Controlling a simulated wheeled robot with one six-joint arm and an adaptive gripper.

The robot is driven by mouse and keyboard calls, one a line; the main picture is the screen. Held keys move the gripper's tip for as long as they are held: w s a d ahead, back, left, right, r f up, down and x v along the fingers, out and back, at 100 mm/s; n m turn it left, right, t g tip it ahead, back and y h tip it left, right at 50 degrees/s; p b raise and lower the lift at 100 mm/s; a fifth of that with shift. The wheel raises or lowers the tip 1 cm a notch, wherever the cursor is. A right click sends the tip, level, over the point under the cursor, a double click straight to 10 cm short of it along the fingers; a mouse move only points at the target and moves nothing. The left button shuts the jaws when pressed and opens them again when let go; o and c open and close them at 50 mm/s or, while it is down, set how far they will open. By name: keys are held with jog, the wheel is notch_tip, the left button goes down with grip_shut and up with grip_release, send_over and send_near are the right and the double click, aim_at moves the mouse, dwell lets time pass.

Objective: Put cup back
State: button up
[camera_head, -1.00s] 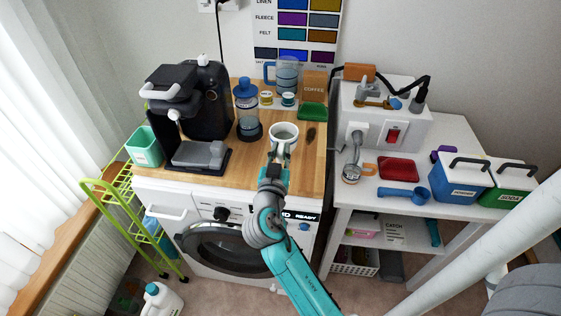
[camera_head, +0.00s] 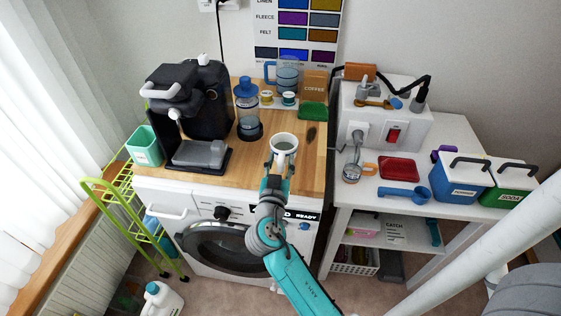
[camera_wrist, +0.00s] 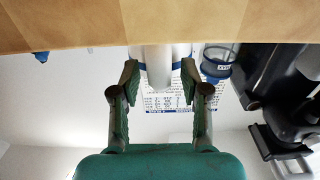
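A white cup (camera_head: 284,143) is upright near the front right of the wooden counter (camera_head: 240,178). Whether its base touches the counter is hidden. My gripper (camera_head: 279,162) reaches it from the front. In the wrist view, the two green fingers stand either side of the white cup (camera_wrist: 160,57), with its pale handle pointing back between them. The fingertips appear to bear on the cup's sides, and the cup has moved together with my gripper. The exact contact is hard to see.
A black coffee machine (camera_head: 187,105) stands at the left, with a blue-lidded container (camera_head: 247,90) to its right. A green item (camera_head: 313,110) and the coffee box (camera_head: 314,84) are behind the cup. A white side table (camera_head: 446,135) at the right carries several items.

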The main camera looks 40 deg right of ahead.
jog(key=shift+a+r, duration=0.1)
jog(key=shift+r, duration=0.05)
jog(key=v, duration=1.2)
jog(key=s+a+f+n+t+y, duration=0.1)
jog(key=s+a+f+n+y, duration=0.35)
jog(key=s+f+y, duration=0.2)
jog(key=s+a+f+n+t+y, duration=0.1)
jog(key=s+a+f+n+y, duration=0.2)
jog(key=s+f+n+y, duration=0.35)
jog(key=s+a+r+t+y, duration=0.1)
jog(key=s+a+r, duration=0.1)
jog(key=s, duration=0.6)
jog(key=s+a+r+t, duration=0.1)
jog(key=s+a+r, duration=0.1)
jog(key=s+r, duration=0.3)
jog(key=s, duration=0.3)
jog(key=shift+a+r+y, duration=0.2)
jog(key=shift+y, duration=0.2)
jog(key=shift+s, duration=0.1)
